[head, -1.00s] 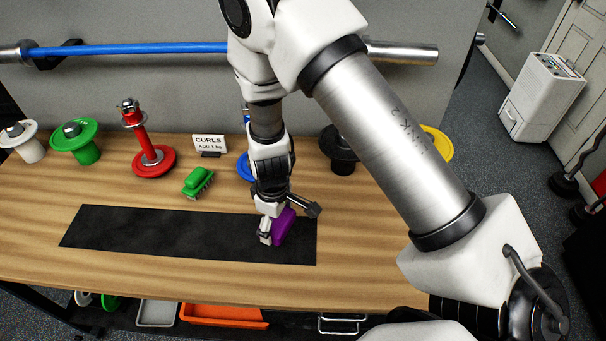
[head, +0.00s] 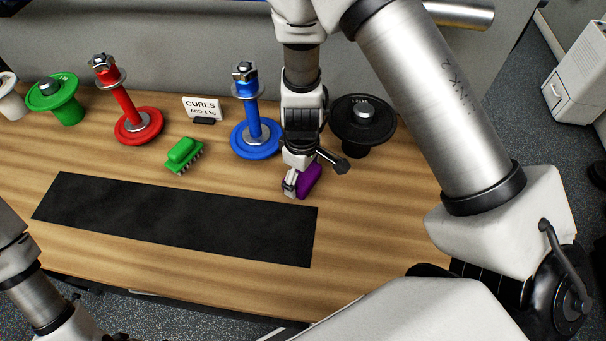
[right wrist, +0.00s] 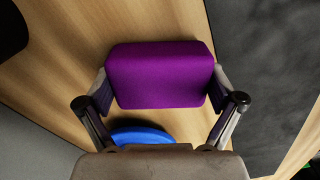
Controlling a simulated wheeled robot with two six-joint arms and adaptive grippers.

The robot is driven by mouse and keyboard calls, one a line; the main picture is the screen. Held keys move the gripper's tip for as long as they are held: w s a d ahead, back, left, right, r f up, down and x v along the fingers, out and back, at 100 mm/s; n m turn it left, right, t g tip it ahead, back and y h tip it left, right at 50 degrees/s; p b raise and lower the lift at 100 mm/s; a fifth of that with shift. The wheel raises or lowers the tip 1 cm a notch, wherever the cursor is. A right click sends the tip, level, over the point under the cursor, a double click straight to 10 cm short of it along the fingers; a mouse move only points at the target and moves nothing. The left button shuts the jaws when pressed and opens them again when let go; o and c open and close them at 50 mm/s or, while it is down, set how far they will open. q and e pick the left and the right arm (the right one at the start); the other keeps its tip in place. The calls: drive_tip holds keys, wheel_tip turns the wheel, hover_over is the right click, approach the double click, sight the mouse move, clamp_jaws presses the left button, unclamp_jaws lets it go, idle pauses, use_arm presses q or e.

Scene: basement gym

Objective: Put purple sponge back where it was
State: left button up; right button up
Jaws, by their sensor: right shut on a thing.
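The purple sponge (head: 310,181) is between the fingers of my right gripper (head: 299,186), over bare wood just behind the right end of the black mat (head: 180,219). In the right wrist view the sponge (right wrist: 160,75) fills the space between both fingers, which press its two sides. I cannot tell whether its underside touches the table. Part of the left arm shows at the lower left of the head view; its gripper is out of frame.
A blue post with a plate (head: 256,139) stands left of the sponge, and a black weight (head: 362,122) stands behind right. A green brush (head: 184,154), a CURLS sign (head: 202,108) and a red post (head: 138,125) are further left. The mat is empty.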

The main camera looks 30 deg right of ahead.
drive_tip(key=shift+s+f+b, duration=0.1)
drive_tip(key=shift+f+b, duration=0.05)
drive_tip(key=shift+b, duration=0.15)
drive_tip(key=o, duration=0.8)
drive_tip(key=shift+c, duration=0.2)
drive_tip(key=shift+r+p, duration=0.4)
drive_tip(key=shift+p, duration=0.1)
wheel_tip(320, 180, up, 12)
drive_tip(key=shift+f+b, duration=0.2)
drive_tip(key=shift+b, duration=0.1)
